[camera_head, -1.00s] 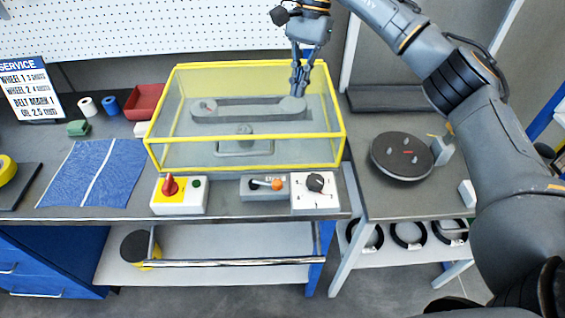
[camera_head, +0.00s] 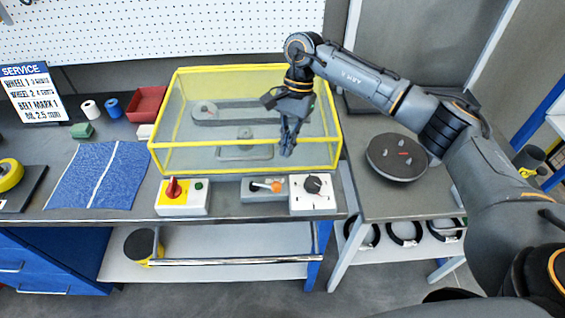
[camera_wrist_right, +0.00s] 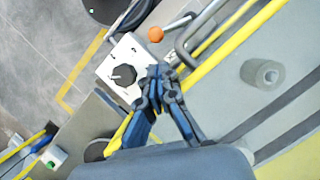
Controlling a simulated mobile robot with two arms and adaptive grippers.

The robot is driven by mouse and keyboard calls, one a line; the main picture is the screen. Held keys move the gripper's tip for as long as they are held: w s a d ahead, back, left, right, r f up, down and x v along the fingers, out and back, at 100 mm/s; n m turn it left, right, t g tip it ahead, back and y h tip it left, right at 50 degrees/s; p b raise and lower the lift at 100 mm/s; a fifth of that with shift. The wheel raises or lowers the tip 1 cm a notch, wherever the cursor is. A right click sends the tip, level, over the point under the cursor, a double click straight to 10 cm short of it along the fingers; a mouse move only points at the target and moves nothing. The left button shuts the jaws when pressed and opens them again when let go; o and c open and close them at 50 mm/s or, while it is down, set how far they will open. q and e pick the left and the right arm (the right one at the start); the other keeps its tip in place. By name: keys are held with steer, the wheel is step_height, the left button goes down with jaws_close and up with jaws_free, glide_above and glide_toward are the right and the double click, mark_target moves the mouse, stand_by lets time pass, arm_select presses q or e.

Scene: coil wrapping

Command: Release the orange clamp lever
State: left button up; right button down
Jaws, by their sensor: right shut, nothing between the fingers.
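The clamp lever (camera_head: 269,185) is a short rod with an orange ball knob on a grey block, at the bench's front edge. In the right wrist view the orange knob (camera_wrist_right: 155,34) is near the top, past the fingertips. My right gripper (camera_head: 287,152) is shut and empty, pointing down at the front of the yellow-framed guard, above and behind the lever. Its fingertips (camera_wrist_right: 158,72) are together and apart from the knob. My left gripper is not in view.
The yellow-framed clear guard (camera_head: 245,142) stands behind the controls. A white box with a black dial (camera_head: 314,187) is right of the lever, and a red-switch box (camera_head: 174,188) is left. A blue cloth (camera_head: 98,176) and a round dark turntable (camera_head: 397,157) lie farther out.

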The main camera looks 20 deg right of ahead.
mark_target(265, 186)
steer(key=p+x, duration=0.2)
steer(key=x, duration=0.4)
steer(key=shift+s+a+f, duration=0.1)
steer(key=shift+a+f, duration=0.05)
steer(key=shift+f, duration=0.35)
steer(key=shift+s+f+b, duration=0.1)
steer(key=shift+b, duration=0.2)
steer(key=shift+s+a+m, duration=0.1)
steer(key=shift+s+m, duration=0.05)
steer(key=shift+m, duration=0.25)
